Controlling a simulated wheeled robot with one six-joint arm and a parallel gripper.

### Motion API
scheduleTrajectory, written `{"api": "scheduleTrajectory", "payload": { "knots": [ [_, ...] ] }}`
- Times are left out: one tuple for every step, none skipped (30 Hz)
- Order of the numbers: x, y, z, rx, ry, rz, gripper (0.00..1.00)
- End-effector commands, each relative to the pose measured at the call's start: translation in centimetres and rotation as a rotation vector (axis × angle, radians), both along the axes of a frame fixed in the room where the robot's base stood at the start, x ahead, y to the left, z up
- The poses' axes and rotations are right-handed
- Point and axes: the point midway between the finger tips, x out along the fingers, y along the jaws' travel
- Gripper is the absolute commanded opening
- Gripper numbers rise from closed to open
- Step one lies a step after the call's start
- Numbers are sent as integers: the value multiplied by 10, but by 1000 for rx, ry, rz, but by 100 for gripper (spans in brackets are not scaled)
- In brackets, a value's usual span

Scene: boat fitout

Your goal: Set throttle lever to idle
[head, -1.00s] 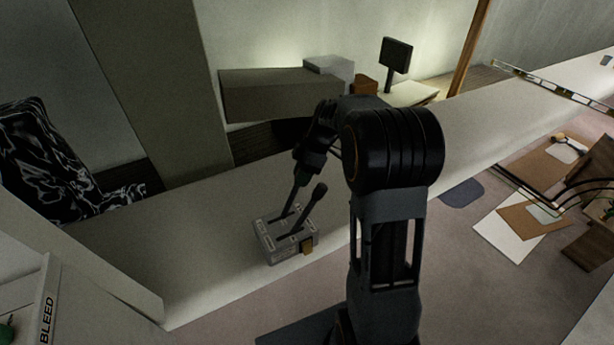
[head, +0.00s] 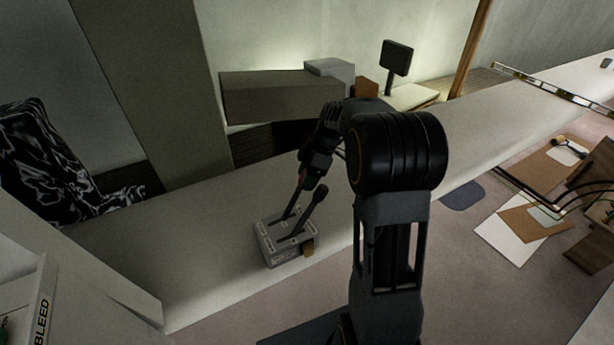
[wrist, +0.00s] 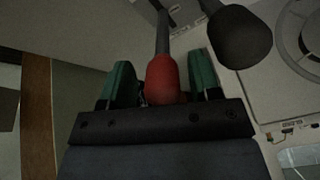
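A grey control box (head: 284,258) with two levers stands on the pale ledge. One lever has a red knob (wrist: 163,78), seen in the wrist view between my gripper's two green-padded fingers. The other lever has a black knob (head: 321,191), right of the gripper in the head view; it also shows at the upper right of the wrist view (wrist: 240,36). My gripper (head: 308,180) reaches down over the red-knobbed lever. Its fingers (wrist: 162,82) stand on both sides of the knob with narrow gaps, so it looks open. In the head view the red knob is mostly hidden by the gripper.
The pale ledge (head: 190,255) is clear left of the control box. A box-shaped block (head: 265,97) and a small dark screen (head: 397,57) stand behind. A panel marked BLEED (head: 44,310) is at the lower left. Trays and boards lie at right.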

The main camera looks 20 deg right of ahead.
Motion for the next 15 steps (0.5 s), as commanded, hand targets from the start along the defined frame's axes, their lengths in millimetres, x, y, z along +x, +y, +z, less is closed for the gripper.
{"api": "scheduleTrajectory", "payload": {
  "knots": [
    [0, 0, 0, 0, 1, 0, 57],
    [0, 1, 0, 1, 0, 1, 57],
    [0, 1, 0, 1, 1, 0, 57],
    [0, 1, 0, 1, 1, 0, 57],
    [0, 1, 1, 1, 1, 0, 57],
    [0, 0, 1, 2, 0, 0, 57],
    [0, 0, 2, 2, 0, 0, 57],
    [0, -1, 4, 2, 0, 0, 57],
    [0, -2, 6, 2, 0, 0, 57],
    [1, -4, 9, 3, -1, -2, 57],
    [1, -6, 13, 2, -3, -3, 57],
    [2, -9, 19, 2, -4, -3, 57],
    [2, -11, 23, 2, -4, -3, 57],
    [2, -13, 28, 2, -4, -3, 57],
    [3, -17, 36, 1, -5, -3, 57]
  ]
}}
